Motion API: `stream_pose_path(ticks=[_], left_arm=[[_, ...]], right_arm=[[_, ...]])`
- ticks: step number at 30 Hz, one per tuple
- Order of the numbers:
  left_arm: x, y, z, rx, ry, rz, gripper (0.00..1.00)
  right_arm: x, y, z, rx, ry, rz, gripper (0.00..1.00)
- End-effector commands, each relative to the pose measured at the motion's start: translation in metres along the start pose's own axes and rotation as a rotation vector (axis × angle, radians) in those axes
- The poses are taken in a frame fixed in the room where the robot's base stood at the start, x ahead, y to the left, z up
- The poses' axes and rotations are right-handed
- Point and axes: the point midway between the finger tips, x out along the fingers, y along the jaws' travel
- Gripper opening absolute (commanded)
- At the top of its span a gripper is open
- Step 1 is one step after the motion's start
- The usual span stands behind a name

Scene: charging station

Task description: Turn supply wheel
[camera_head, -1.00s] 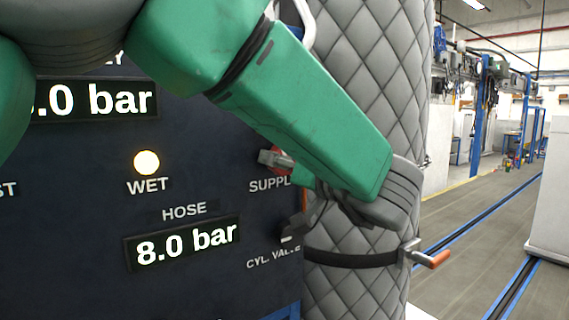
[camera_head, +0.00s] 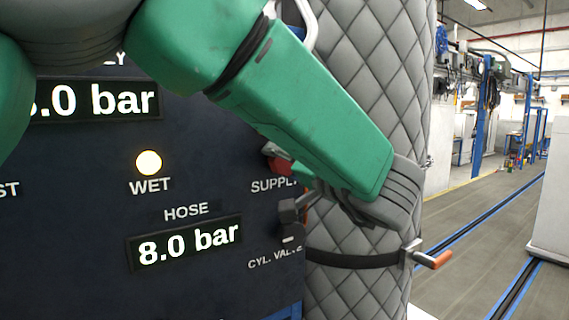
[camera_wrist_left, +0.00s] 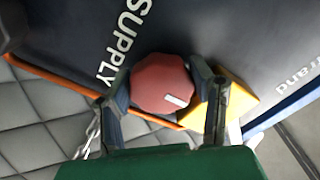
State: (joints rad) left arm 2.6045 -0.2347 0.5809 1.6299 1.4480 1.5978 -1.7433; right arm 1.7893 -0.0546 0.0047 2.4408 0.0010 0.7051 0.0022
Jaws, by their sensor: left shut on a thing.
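The red supply wheel (camera_head: 281,166) is on the dark panel beside the SUPPLY label, partly covered by my left arm in the head view. In the left wrist view the red, many-sided wheel (camera_wrist_left: 160,82) has a small white mark near its lower right edge. My left gripper (camera_wrist_left: 164,88) is shut on it, with one finger on each side. In the head view one dark finger of the left gripper (camera_head: 287,190) shows just below the wheel; the other is mostly hidden. My right gripper is not in view.
The panel has a HOSE display (camera_head: 186,242) reading 8.0 bar and a lit WET lamp (camera_head: 149,163). The CYL. VALVE knob (camera_head: 292,236) is close below my fingers. A grey quilted cylinder (camera_head: 370,90) stands right of the panel, with a strap and an orange-handled clamp (camera_head: 432,259).

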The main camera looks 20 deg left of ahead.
Motion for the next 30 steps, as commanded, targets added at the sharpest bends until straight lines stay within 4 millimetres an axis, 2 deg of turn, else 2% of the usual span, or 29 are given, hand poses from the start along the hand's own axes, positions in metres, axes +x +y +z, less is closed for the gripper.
stream_pose_path(ticks=[7, 8, 9, 20, 23, 30], left_arm=[[0.0, 0.001, 0.0, 0.002, 0.002, 0.002, 0.2], [0.0, 0.001, 0.0, 0.002, 0.002, 0.002, 0.56], [0.0, 0.001, 0.0, 0.002, 0.002, 0.002, 0.7], [-0.004, -0.002, 0.001, -0.001, 0.002, 0.0, 0.71], [-0.015, -0.001, 0.0, 0.0, 0.002, 0.0, 0.71], [-0.055, 0.003, -0.001, 0.004, 0.004, 0.002, 0.71]], right_arm=[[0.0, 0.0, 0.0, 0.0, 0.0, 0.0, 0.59], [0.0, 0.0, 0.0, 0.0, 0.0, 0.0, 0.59], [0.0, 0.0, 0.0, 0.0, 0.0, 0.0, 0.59], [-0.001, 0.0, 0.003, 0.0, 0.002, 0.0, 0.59], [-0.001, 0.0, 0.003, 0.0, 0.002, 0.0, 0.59], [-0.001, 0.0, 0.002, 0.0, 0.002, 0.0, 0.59]])
